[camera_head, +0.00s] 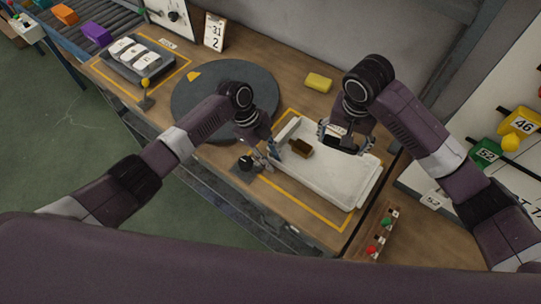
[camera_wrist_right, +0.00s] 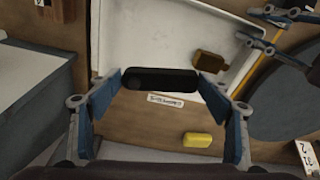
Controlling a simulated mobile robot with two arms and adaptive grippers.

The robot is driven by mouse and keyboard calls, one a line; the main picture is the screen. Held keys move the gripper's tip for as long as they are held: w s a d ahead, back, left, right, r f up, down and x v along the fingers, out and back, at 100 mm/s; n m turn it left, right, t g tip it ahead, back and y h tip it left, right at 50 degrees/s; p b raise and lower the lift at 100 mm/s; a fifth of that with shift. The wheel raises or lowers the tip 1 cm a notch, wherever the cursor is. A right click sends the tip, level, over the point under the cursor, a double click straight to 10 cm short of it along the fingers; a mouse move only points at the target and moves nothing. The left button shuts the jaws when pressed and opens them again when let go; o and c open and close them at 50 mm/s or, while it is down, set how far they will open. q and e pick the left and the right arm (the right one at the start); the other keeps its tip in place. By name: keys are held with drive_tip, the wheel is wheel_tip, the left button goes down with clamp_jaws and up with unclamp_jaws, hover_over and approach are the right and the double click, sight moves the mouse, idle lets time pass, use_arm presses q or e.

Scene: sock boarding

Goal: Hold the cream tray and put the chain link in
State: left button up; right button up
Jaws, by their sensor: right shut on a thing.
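The cream tray (camera_head: 335,180) lies on the wooden table inside a yellow outline. A small brown block (camera_head: 300,148) sits in it near its left side; it also shows in the right wrist view (camera_wrist_right: 211,66). My left gripper (camera_head: 269,155) is at the tray's left edge, its fingers apart; whether they touch the rim is unclear. My right gripper (camera_head: 341,138) is over the tray's back part. In the right wrist view, a dark elongated piece (camera_wrist_right: 162,79), apparently the chain link, is between its fingers.
A dark round mat (camera_head: 205,100) lies left of the tray. A yellow block (camera_head: 318,82) lies behind the tray. A small black knob (camera_head: 245,163) is close to my left gripper. A grey tray with white pieces (camera_head: 150,68) stands at the back left.

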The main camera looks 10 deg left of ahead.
use_arm(q)
drive_tip(key=shift+c, duration=0.3)
clamp_jaws()
use_arm(e)
drive_tip(key=shift+a+f+m, duration=0.25)
drive_tip(key=shift+f+m, duration=0.65)
drive_tip(key=shift+f, duration=0.15)
hover_over(330, 169)
drive_tip(key=shift+m, duration=0.4)
drive_tip(key=f, duration=0.6)
drive_tip(key=shift+s+f, duration=0.2)
drive_tip(key=shift+s, duration=0.05)
drive_tip(key=shift+f, duration=2.15)
